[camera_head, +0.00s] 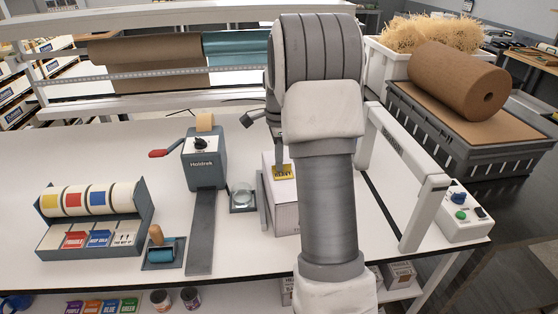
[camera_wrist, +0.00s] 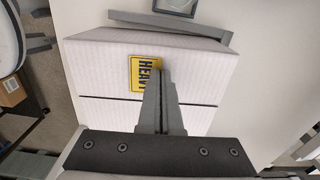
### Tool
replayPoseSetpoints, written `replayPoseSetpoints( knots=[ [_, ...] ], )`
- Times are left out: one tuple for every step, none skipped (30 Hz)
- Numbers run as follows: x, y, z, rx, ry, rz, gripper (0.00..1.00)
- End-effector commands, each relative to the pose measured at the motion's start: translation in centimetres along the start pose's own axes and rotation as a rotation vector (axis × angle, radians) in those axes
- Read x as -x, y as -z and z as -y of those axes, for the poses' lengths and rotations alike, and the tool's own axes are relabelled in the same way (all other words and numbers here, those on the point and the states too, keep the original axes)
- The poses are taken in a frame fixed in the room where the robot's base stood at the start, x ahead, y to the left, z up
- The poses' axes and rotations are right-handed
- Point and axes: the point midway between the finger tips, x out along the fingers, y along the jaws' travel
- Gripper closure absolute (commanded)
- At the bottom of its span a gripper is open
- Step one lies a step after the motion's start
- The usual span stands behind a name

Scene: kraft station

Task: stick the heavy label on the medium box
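The medium box (camera_head: 286,218) is a pale carton on the bench, partly hidden behind my arm in the head view. It also fills the middle of the wrist view (camera_wrist: 105,62), with a dark seam across its top. The yellow heavy label (camera_head: 283,172) lies against the box's top, off the seam, and shows in the wrist view (camera_wrist: 143,75) with its last letter hidden by a finger. My gripper (camera_wrist: 160,75) has its fingers together, pointing down over the label's edge. I cannot tell whether the tips press on the label or pinch it.
A label dispenser (camera_head: 93,215) with colored rolls stands at left. The Holdrek tape machine (camera_head: 204,160), a teal roller (camera_head: 163,253) and a small dish (camera_head: 242,196) sit left of the box. A white frame (camera_head: 428,212) and button panel (camera_head: 462,215) stand at right.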

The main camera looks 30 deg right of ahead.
Motion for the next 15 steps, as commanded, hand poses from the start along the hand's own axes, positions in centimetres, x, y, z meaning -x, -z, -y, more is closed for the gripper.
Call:
replayPoseSetpoints(
  knots=[
    [-0.02, -0.01, -0.01, 0.0, 0.0, 0.0, 1.0],
    [-0.02, -0.01, -0.01, 0.0, 0.0, 0.0, 1.0],
    [-0.02, 0.0, -0.01, 0.0, -0.001, 0.0, 1.0],
    [-0.02, 0.0, -0.01, 0.0, -0.001, 0.0, 1.0],
    [-0.02, 0.0, -0.01, 0.0, -0.001, 0.0, 1.0],
    [-0.02, 0.0, -0.01, 0.0, -0.001, 0.0, 1.0],
    [-0.02, 0.0, -0.02, 0.0, -0.001, 0.0, 1.0],
    [-0.02, 0.0, -0.02, 0.0, -0.001, 0.0, 0.95],
    [-0.02, 0.0, -0.01, 0.0, -0.001, 0.0, 0.88],
    [-0.02, 0.0, -0.02, 0.0, -0.001, 0.0, 0.83],
    [-0.02, 0.0, -0.02, 0.0, -0.001, 0.0, 0.78],
    [-0.02, 0.01, -0.02, 0.0, -0.001, 0.0, 0.7],
    [-0.02, 0.01, -0.02, 0.0, -0.001, 0.0, 0.65],
    [-0.01, 0.0, -0.01, 0.0, -0.001, 0.0, 0.64],
    [-0.01, 0.01, -0.01, 0.0, -0.001, 0.0, 0.64]
  ],
)
